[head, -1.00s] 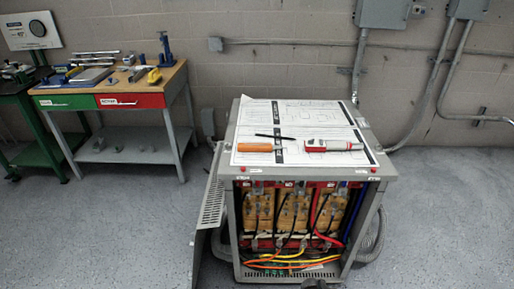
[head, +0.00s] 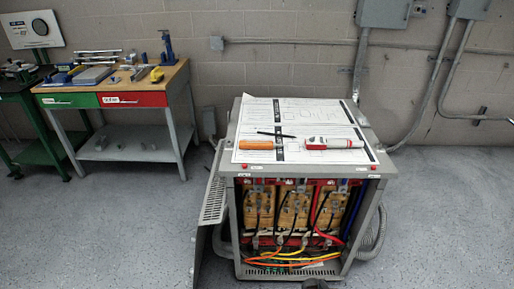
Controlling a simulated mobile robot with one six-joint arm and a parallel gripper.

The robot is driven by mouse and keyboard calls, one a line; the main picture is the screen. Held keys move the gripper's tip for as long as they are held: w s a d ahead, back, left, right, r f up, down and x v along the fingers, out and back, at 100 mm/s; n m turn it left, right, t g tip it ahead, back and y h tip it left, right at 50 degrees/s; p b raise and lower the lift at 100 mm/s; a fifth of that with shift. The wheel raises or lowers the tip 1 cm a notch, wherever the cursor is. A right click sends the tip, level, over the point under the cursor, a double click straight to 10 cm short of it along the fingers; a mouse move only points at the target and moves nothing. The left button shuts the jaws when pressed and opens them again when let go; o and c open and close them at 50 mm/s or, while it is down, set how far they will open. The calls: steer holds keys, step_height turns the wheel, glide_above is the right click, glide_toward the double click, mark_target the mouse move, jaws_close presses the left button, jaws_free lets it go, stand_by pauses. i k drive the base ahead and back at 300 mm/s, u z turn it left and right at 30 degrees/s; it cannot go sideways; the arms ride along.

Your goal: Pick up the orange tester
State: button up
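An orange, bar-shaped object (head: 256,144), the only loose orange item on the cabinet top, lies near the front left of the transformer cabinet's top (head: 228,168). It rests on printed diagram sheets (head: 300,112). From here I cannot tell whether it is a tester or a tool handle. A red and white handheld device (head: 333,143) lies to its right, apart from it. A thin black pen-like item (head: 275,135) lies just behind the orange object. My gripper cannot be made out; only a small dark shape shows at the bottom edge, too little to identify.
The cabinet's front is open, showing coils (head: 295,207) and coloured cables (head: 290,258). Its door (head: 211,205) stands open at the left. A workbench (head: 145,97) with tools stands at the back left. Wall boxes and conduits are behind right. The floor at right is clear.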

mark_target(243, 145)
steer(key=k, duration=1.3)
steer(key=u, duration=0.45)
steer(key=i, duration=0.7)
steer(key=u, duration=1.1)
steer(key=i, duration=1.75)
steer(key=u, duration=0.15)
